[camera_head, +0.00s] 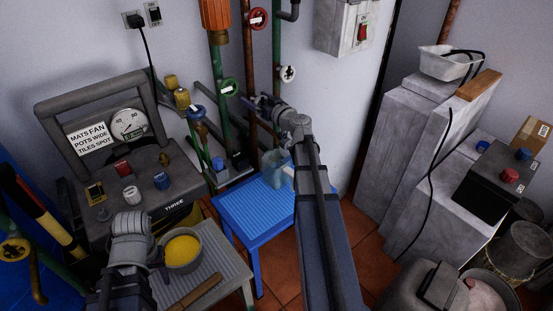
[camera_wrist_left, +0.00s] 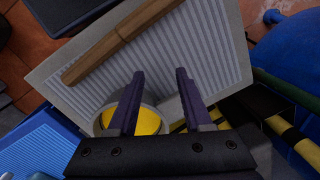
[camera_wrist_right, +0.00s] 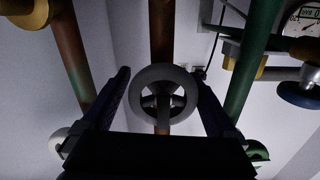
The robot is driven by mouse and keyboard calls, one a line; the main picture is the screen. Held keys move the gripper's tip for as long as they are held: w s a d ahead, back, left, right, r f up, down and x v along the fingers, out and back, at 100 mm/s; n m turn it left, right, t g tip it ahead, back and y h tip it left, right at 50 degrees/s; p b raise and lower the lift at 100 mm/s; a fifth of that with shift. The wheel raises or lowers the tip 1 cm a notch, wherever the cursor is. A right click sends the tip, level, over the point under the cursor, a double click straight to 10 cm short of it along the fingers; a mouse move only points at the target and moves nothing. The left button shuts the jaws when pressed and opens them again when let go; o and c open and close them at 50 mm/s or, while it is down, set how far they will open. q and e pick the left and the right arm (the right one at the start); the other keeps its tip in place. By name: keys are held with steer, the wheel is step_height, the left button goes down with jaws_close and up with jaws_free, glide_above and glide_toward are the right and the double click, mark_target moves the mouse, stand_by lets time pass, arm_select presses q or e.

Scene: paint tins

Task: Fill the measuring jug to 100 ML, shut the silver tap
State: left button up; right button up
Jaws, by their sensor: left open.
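The measuring jug (camera_head: 271,160), clear and bluish, stands on the blue ribbed stool (camera_head: 246,208), partly behind my right arm. Its liquid level is too small to read. In the right wrist view a grey handwheel, the silver tap (camera_wrist_right: 165,70), sits between the spread fingers of my right gripper (camera_wrist_right: 163,80). No firm grip on it shows. In the head view my right gripper (camera_head: 260,103) reaches the pipes and hides the tap. My left gripper (camera_wrist_left: 160,72) is open and empty above the grey ribbed stool, by a pot of yellow paint (camera_head: 183,250).
Red (camera_head: 258,18), green (camera_head: 228,87), white (camera_head: 288,73) and blue (camera_head: 195,111) handwheels crowd the pipes. A grey control box (camera_head: 145,190) stands at left. A wooden stick (camera_head: 193,291) lies on the grey stool (camera_head: 226,262). Concrete blocks (camera_head: 395,150) stand at right.

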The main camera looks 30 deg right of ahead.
steer(key=shift+o, duration=0.2)
steer(key=shift+s, duration=0.15)
steer(key=shift+s, duration=0.15)
steer(key=shift+s+d, duration=0.2)
steer(key=shift+s, duration=3.05)
